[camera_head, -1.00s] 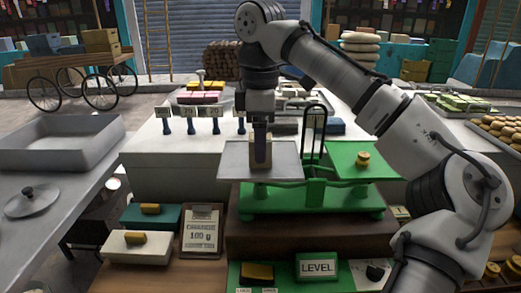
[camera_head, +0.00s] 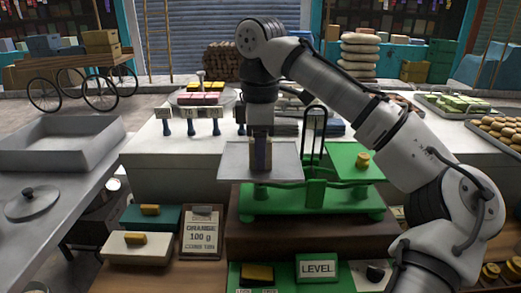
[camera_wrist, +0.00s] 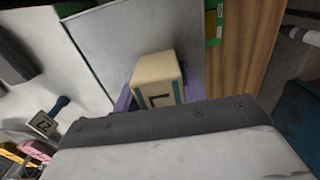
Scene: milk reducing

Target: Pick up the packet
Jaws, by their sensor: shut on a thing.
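A cream packet with a teal stripe and a dark mark (camera_wrist: 155,82) stands on the square metal pan (camera_head: 231,160) on the left side of the green balance scale (camera_head: 300,200). In the head view the packet is mostly hidden by my fingers. My gripper (camera_head: 262,152) points down over this pan. In the wrist view its purple fingers (camera_wrist: 157,97) lie on both sides of the packet, shut on it. The packet's underside is hidden, and I cannot tell whether it touches the pan.
A brass weight (camera_head: 362,159) sits on the scale's right, green pan. The scale's upright loop (camera_head: 312,130) rises close to the right of my gripper. Price signs (camera_head: 190,113) stand behind the pan. A large grey tray (camera_head: 60,150) stands at the left.

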